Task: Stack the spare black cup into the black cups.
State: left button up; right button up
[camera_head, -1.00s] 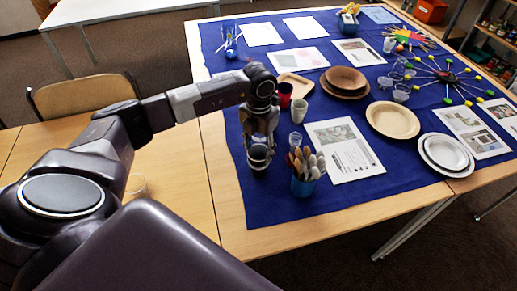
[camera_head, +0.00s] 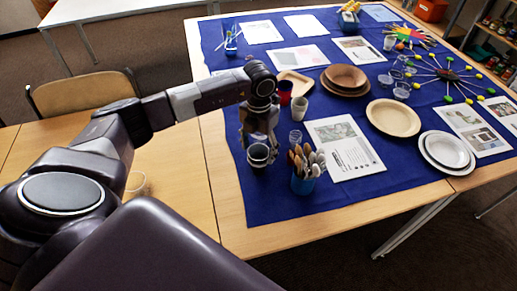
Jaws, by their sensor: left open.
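A black cup or nested stack of black cups (camera_head: 258,156) stands on the blue cloth near its left front edge. I cannot tell at this size how many cups are in it. My left gripper (camera_head: 259,146) points down right above the cup's rim, with its fingers spread apart. It is open, and the fingers partly cover the view behind the cup. I see no separate black cup elsewhere on the table. My right gripper is not in view.
A blue holder with wooden spoons (camera_head: 304,184) stands close to the right of the cup. A clear cup (camera_head: 295,139), a dark red cup (camera_head: 284,92) and a white cup (camera_head: 299,107) stand behind. Plates and printed sheets lie further right. The bare wood (camera_head: 170,180) at left is mostly clear.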

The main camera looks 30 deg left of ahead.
pick_arm(q)
notch_tip(320, 180, up, 13)
jog(key=b, duration=0.1)
jog(key=shift+b, duration=0.3)
jog(key=shift+f, duration=0.2)
